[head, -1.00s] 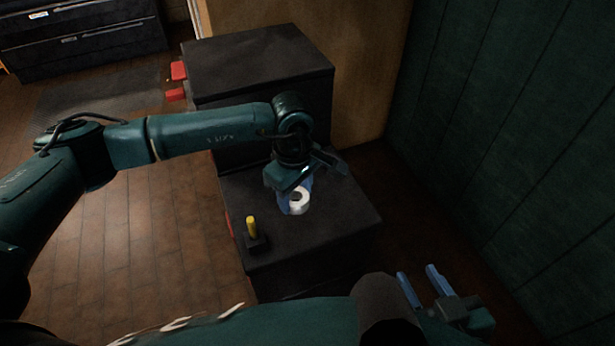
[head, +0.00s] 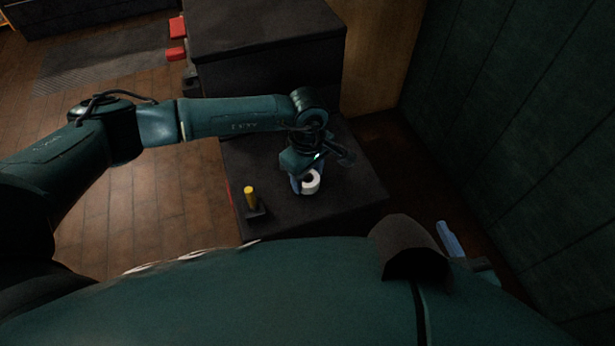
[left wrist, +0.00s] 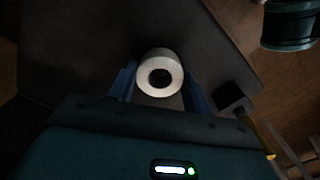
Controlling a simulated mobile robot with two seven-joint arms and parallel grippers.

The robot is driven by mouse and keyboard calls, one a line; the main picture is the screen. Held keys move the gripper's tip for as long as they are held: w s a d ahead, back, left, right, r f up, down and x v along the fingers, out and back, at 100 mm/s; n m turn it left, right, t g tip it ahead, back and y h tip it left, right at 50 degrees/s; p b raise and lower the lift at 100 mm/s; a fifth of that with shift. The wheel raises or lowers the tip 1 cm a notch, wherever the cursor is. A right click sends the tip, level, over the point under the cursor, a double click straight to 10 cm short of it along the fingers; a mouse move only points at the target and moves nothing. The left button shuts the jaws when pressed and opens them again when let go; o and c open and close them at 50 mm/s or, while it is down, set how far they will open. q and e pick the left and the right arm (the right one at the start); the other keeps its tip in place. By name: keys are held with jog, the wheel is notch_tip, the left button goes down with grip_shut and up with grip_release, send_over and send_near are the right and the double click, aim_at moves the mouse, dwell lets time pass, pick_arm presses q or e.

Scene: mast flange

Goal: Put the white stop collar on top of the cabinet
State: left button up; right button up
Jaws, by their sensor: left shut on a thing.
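The white stop collar (head: 313,188) is a short, thick ring over the near top of a low black unit (head: 345,192). My left gripper (head: 305,183) is shut on it from above. In the left wrist view the collar (left wrist: 158,56) sits between the blue fingers, its hole facing the camera. I cannot tell whether it touches the surface. A taller black cabinet (head: 262,35) with a flat, bare top stands directly behind the low unit. One blue finger of my right gripper (head: 449,239) shows at the lower right; the rest is hidden behind my body.
A yellow pin (head: 249,197) stands on a small black base at the low unit's left edge, near the collar. Red blocks (head: 177,28) stick out at the taller cabinet's left side. A green panelled wall (head: 520,130) closes the right; wooden floor is clear left.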

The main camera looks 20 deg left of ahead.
pick_arm(q)
jog(key=shift+f, duration=0.45)
jog(key=shift+f, duration=0.25)
jog(key=o, duration=1.1)
jog(key=shift+r, duration=0.1)
